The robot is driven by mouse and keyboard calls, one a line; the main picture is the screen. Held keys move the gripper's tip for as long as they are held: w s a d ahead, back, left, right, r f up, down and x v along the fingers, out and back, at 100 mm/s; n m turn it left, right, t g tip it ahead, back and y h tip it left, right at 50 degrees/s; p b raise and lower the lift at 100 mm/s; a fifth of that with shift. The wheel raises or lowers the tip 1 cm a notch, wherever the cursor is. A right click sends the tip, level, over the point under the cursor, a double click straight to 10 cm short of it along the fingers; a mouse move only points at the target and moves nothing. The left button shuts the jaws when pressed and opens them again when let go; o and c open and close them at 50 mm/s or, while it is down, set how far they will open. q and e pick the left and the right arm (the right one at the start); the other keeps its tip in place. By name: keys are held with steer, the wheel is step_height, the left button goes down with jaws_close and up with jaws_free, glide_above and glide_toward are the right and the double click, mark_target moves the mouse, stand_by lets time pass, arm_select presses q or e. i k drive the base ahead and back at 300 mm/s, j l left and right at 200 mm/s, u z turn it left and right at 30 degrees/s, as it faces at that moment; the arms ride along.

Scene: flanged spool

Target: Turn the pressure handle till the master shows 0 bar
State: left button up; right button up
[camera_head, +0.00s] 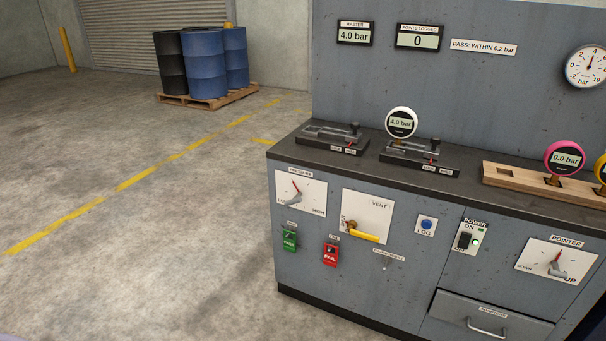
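The master display (355,33) on the back panel reads 4.0 bar. The pressure handle (303,197) is a grey lever with a red pointer on a white plate, at the left of the bench front; the plate's small lettering is hard to read. A white-rimmed gauge (401,123) on the bench top also reads 4.0 bar. Neither of my grippers shows in the head view.
Beside the handle is a yellow vent lever (364,236). Green (290,241) and red (331,254) tags hang below. A blue log button (426,223), power switch (466,240) and pointer knob (557,268) sit rightward.

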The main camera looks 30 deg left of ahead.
mark_target(297, 199)
steer(key=i+j+z, duration=0.1)
steer(key=i+j, duration=0.15)
steer(key=i+j+z, duration=0.1)
steer(key=i+j, duration=0.15)
steer(key=j, duration=0.2)
steer(key=i+j+z, duration=0.15)
steer(key=j, duration=0.25)
steer(key=i+j+z, duration=0.1)
steer(key=i+j, duration=0.15)
steer(key=j, duration=0.15)
